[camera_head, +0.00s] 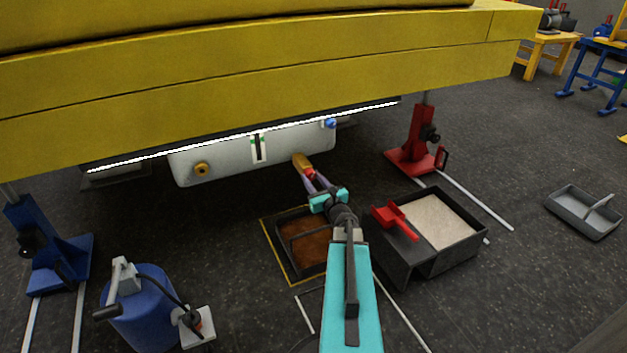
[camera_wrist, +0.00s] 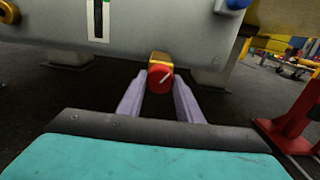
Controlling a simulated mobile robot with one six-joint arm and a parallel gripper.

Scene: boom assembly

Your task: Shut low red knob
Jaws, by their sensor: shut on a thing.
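The low red knob (camera_wrist: 160,78) sits on the end of a yellow fitting (camera_wrist: 160,57) at the bottom of a grey tank (camera_wrist: 135,28). A pale line crosses the knob's face at a slant. My gripper (camera_wrist: 160,88) has its two pale fingers on the left and right sides of the knob, shut on it. In the head view, my gripper (camera_head: 314,182) reaches up to the red knob (camera_head: 309,172) below the tank (camera_head: 225,157). The fingertips partly hide the knob there.
A yellow boom (camera_head: 250,80) hangs low over the tank. A brown-filled tray (camera_head: 283,262) lies under my arm. A black bin with pale grains (camera_head: 412,262) and a red scoop (camera_head: 396,222) stands right. A red jack (camera_head: 421,145) and a blue drum (camera_head: 150,318) stand nearby.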

